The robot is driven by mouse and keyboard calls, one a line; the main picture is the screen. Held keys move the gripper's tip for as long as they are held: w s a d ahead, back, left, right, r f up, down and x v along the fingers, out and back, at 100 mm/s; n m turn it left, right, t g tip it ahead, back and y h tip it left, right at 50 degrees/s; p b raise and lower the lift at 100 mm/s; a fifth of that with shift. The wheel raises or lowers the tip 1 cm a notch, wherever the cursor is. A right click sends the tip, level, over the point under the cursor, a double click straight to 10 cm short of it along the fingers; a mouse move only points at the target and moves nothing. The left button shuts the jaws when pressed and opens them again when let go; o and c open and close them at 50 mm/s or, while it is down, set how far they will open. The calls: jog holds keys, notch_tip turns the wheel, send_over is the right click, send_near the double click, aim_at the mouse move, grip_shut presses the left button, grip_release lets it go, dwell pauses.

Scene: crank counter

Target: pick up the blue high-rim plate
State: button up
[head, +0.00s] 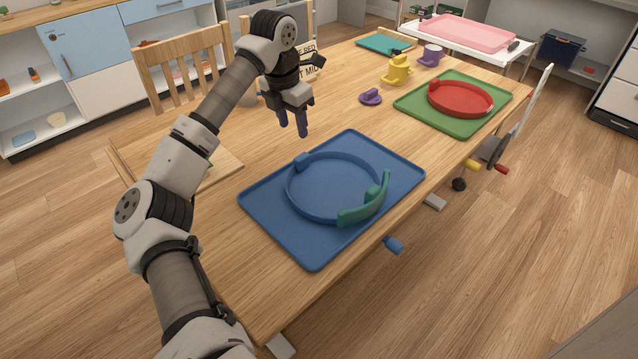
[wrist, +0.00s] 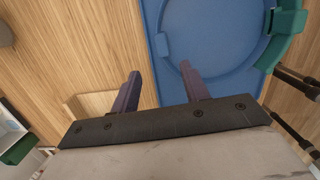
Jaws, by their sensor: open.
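The blue high-rim plate (head: 318,215) is a round ring-like dish on the blue tray (head: 312,254) at the near middle of the table. A small blue block sits at its far left rim, and a curved green piece (head: 362,205) lies along its right rim. In the wrist view, part of the plate's rim (wrist: 178,62) and the green piece (wrist: 283,32) show at the upper right. My gripper (head: 292,132) is open and empty, above the table beyond the tray's far left edge. In the wrist view its two fingers (wrist: 160,82) stand apart with nothing between them.
A green tray (head: 418,118) with a red plate (head: 461,99) stands at the far right. A yellow piece (head: 397,71), a purple piece (head: 370,97) and a purple mug (head: 432,55) stand behind. A chair (head: 187,68) is at the far left. Bare table lies between the trays.

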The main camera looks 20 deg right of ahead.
aim_at(301, 157)
jog(key=f, duration=0.4)
jog(key=d+f, duration=0.1)
jog(key=f, duration=0.1)
jog(key=shift+w+d+f, duration=0.1)
jog(key=shift+w+f, duration=0.05)
jog(key=shift+f, duration=0.05)
jog(key=shift+d+f+p, duration=0.2)
jog(key=shift+f+p, duration=0.25)
jog(key=shift+f, duration=0.85)
jog(key=shift+d+f+p, duration=0.15)
jog(key=shift+f+p, duration=0.25)
jog(key=shift+f, duration=0.9)
jog(key=shift+c, duration=0.5)
